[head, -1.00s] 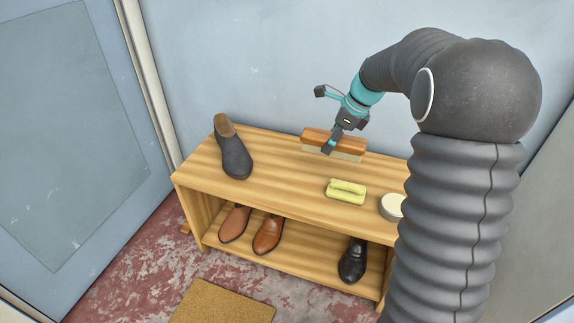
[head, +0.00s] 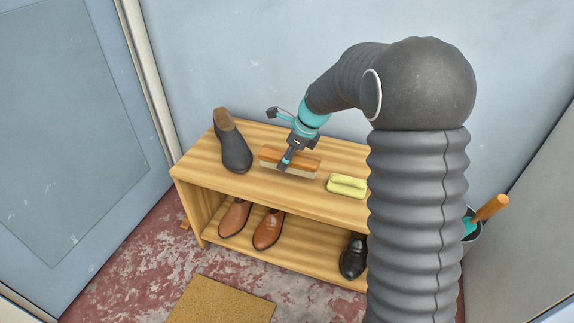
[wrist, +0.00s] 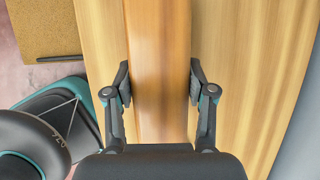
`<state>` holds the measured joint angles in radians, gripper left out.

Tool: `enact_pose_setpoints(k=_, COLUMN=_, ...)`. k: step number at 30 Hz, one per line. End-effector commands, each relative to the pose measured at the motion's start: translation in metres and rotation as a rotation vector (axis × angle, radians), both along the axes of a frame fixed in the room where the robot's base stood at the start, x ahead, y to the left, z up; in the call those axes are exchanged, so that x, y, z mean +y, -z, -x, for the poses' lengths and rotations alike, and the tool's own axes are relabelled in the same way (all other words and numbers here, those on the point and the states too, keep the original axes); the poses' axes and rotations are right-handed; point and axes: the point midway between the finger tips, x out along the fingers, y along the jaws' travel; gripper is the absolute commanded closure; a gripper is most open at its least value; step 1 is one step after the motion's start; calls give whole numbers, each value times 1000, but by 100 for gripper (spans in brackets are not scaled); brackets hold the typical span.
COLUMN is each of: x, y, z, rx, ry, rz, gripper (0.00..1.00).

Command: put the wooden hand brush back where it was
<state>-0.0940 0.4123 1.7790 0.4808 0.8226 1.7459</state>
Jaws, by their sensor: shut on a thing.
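The wooden hand brush (head: 304,164) has an orange-brown wooden back and pale bristles below. It is on or just above the top of the wooden shoe bench (head: 205,165), between the dark shoe and the yellow-green brush; I cannot tell if the bristles touch the bench. My gripper (head: 286,162) is shut on the brush, its fingers across the back's long sides. In the wrist view the brush back (wrist: 160,75) runs between the two fingers of my gripper (wrist: 160,85).
Brown shoes (head: 268,230) and a black shoe (head: 354,256) stand on the lower shelf. My arm hides the bench's right end.

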Motion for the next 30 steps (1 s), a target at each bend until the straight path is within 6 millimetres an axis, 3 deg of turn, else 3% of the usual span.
enact_pose_setpoints(k=6, x=0, y=28, z=0, rx=0, ry=0, rz=1, gripper=73)
enact_pose_setpoints(k=17, x=-1, y=30, z=0, rx=-1, ry=0, rz=0, gripper=73)
enact_pose_setpoints(k=18, x=-1, y=30, z=0, rx=-1, ry=0, rz=0, gripper=35)
enact_pose_setpoints(k=20, x=-1, y=30, z=0, rx=-1, ry=0, rz=0, gripper=20)
enact_pose_setpoints(k=30, x=0, y=28, z=0, rx=-1, ry=0, rz=0, gripper=20)
